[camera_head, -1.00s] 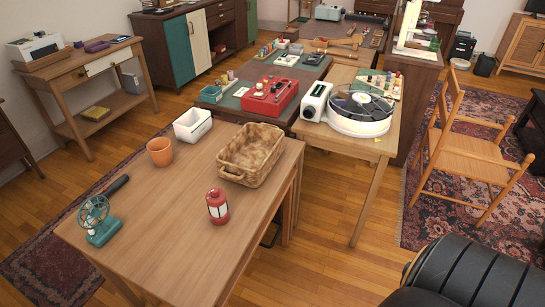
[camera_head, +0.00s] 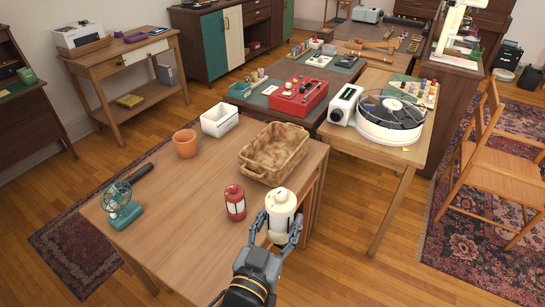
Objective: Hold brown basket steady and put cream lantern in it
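The brown basket (camera_head: 250,170) stands on the wooden table, empty as far as I see. The cream lantern (camera_head: 281,203) is upright between the fingers of my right gripper (camera_head: 278,232), which is shut on its lower part. It is near the table's right edge, just in front of the basket and apart from it in the picture. Its base is partly hidden by the fingers, and I cannot tell if it touches anything. My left gripper is not in view, and nothing holds the basket.
A red lantern (camera_head: 235,203) stands left of the cream one. An orange pot (camera_head: 186,144), a white bin (camera_head: 220,119), a green fan (camera_head: 121,205) and a dark-handled item (camera_head: 143,172) are also on the table (camera_head: 190,230). A turntable (camera_head: 391,118) is on another table.

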